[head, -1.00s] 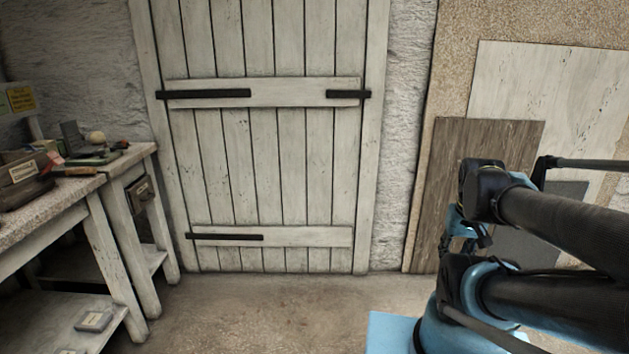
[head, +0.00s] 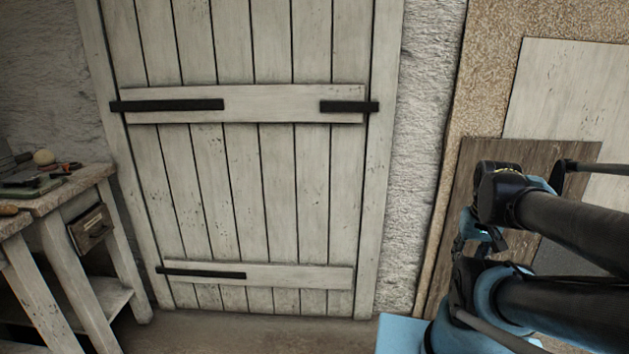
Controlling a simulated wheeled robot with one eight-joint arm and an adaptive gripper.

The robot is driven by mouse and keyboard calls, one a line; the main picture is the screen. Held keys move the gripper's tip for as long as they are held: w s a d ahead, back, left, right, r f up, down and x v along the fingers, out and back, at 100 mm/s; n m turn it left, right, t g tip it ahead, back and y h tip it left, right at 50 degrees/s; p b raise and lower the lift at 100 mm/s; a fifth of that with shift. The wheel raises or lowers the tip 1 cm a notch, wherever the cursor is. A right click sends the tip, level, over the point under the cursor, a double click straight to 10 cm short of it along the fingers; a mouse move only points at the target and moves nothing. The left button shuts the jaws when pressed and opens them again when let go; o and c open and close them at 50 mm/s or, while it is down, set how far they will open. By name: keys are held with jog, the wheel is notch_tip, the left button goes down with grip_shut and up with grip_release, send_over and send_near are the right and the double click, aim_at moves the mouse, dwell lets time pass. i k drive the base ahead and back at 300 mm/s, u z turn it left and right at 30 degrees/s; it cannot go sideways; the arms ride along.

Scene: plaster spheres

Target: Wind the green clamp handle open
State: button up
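No green clamp handle can be made out in the head view. My folded arm fills the right side of the picture, with blue and black links. My gripper cannot be clearly made out among these links, and whether anything is in it does not show.
A pale plank door (head: 235,190) with black hinge straps stands ahead, shut. Boards (head: 566,95) lean on the right wall. Some floor shows before the door.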

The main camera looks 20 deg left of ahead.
aim_at(25, 157)
jog(key=i, duration=0.8)
jog(key=u, duration=3)
jog(key=i, duration=1)
jog(key=z, duration=0.05)
jog(key=k, duration=0.65)
